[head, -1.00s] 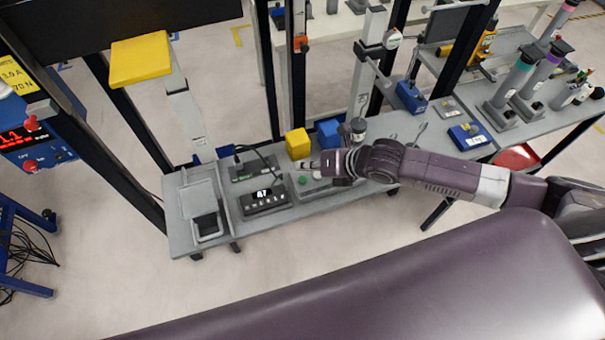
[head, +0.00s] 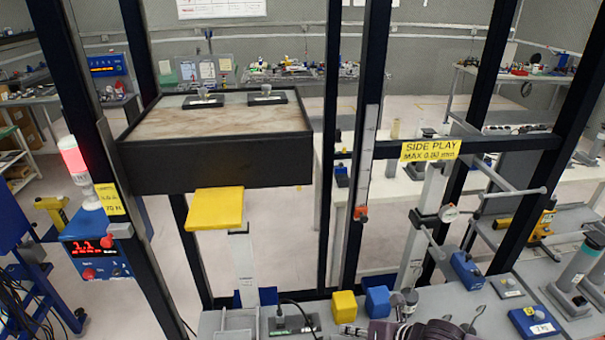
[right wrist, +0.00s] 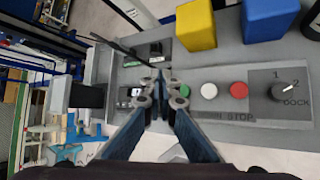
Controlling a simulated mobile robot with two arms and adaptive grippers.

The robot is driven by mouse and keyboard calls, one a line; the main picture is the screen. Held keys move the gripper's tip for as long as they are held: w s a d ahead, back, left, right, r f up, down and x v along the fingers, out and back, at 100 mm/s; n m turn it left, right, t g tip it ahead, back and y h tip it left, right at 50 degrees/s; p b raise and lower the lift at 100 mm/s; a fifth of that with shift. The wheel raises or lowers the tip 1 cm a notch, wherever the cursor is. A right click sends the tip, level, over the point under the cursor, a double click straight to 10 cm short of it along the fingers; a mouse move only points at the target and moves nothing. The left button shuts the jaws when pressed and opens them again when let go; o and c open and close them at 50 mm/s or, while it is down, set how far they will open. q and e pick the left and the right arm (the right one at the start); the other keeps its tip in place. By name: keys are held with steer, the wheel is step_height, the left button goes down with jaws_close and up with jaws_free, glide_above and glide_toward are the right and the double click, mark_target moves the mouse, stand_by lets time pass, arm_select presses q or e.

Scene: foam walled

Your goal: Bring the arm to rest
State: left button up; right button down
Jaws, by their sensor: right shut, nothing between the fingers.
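My right arm (head: 425,332) shows at the bottom edge of the head view, over the grey bench. Its gripper (head: 352,330) is at the lower edge there, partly cut off. In the right wrist view the right gripper (right wrist: 160,92) is shut and empty, its fingertips together. It is over a grey control panel (right wrist: 240,135) with a green button (right wrist: 186,90), a white button (right wrist: 209,91) and a red button (right wrist: 238,89). I cannot tell whether the fingertips touch anything. My left gripper is in neither current view.
A yellow block (head: 344,306) and a blue block (head: 377,301) stand close by the right gripper. Dark frame posts (head: 360,150) rise behind the bench. A yellow pad (head: 215,208) sits below a black-sided box (head: 215,160). A knob (right wrist: 289,92) is right of the buttons.

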steer(key=s+a+r+m, duration=0.1)
steer(key=s+a+m, duration=0.75)
steer(key=m, duration=0.45)
steer(key=s+d+f+m+g+h, duration=0.1)
steer(key=s+d+m+g+h, duration=0.35)
steer(key=s+d+m, duration=1.3)
steer(key=w+a+f+m+b, duration=0.1)
steer(key=a+f+b, duration=0.1)
steer(key=f, duration=1.3)
steer(key=a+f+m+b, duration=0.1)
steer(key=a+f+b, duration=0.1)
steer(key=f, duration=1.4)
steer(key=s+d+f+g+h+b, duration=0.1)
steer(key=s+d+f+b, duration=0.2)
steer(key=s+f, duration=1.4)
step_height(320, 180, down, 3)
steer(key=shift+s+f+g+b, duration=0.15)
steer(key=shift+g+b, duration=0.2)
steer(key=shift+b, duration=0.25)
